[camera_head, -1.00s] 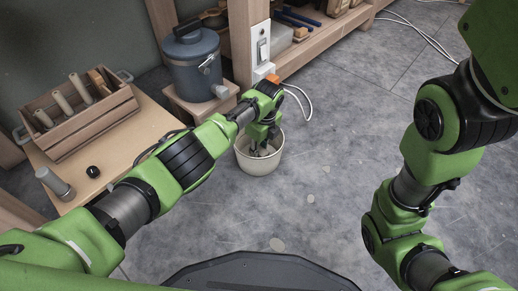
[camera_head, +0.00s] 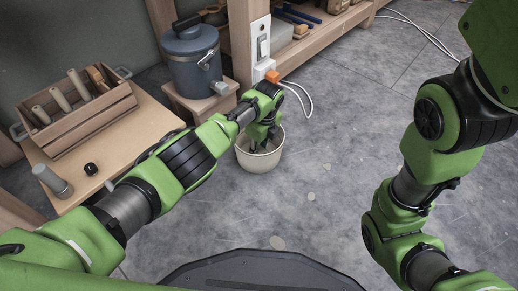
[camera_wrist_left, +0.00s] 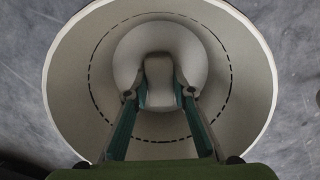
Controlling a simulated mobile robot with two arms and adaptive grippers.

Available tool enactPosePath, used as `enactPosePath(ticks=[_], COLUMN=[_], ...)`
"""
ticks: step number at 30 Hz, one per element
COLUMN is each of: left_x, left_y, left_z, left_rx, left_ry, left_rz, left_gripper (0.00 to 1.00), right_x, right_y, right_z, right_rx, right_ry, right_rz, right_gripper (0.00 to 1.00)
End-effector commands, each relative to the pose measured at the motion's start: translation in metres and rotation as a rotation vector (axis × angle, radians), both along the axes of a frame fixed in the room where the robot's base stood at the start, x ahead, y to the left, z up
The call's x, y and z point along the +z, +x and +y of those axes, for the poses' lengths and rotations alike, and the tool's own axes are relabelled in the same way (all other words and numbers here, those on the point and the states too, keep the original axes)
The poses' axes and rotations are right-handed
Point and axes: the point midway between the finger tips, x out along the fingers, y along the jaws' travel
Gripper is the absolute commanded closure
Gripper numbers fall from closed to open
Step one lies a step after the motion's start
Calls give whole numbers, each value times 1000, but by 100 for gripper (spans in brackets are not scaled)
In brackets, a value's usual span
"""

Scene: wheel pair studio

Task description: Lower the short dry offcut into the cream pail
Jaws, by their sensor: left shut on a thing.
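The cream pail (camera_head: 260,164) stands upright on the grey floor, just right of the small wooden stand. My left gripper (camera_head: 259,146) reaches down into its mouth. In the left wrist view the gripper (camera_wrist_left: 160,97) is shut on the short offcut (camera_wrist_left: 159,72), a pale rounded-looking piece between the two fingertips. The pail (camera_wrist_left: 75,75) surrounds it there, with a dashed dark ring on its inside. I cannot tell whether the offcut touches the bottom. The offcut is not clear in the head view. My right arm shows at the right, but its gripper is out of view.
A blue-grey lidded canister (camera_head: 194,62) sits on the small wooden stand (camera_head: 204,103) beside the pail. A wooden crate of tools (camera_head: 83,118) stands on the table (camera_head: 130,133) at left. A socket post and white cable (camera_head: 306,101) are behind. Floor to the right is clear.

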Motion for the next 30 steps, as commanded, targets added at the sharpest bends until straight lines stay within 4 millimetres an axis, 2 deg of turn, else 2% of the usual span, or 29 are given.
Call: enactPosePath(ticks=[8,9,10,11,23,30], left_x=[0,0,-1,-1,1,21], left_y=[0,0,0,0,0,-1], left_z=[0,0,0,0,0,-3], left_rx=[0,0,0,0,0,-2], left_ry=[-1,-1,-1,-1,-1,-2], left_rz=[-1,-1,-1,-1,-1,-2], left_gripper=[100,67,59,57,57,57], right_x=[-1,-1,-1,-1,-1,-1], right_y=[0,0,0,0,1,1], right_z=[0,0,0,0,0,0], right_rx=[0,0,0,0,0,0], right_ry=[0,0,0,0,2,1], right_rz=[0,0,0,0,4,1], right_gripper=[60,60,60,60,60,60])
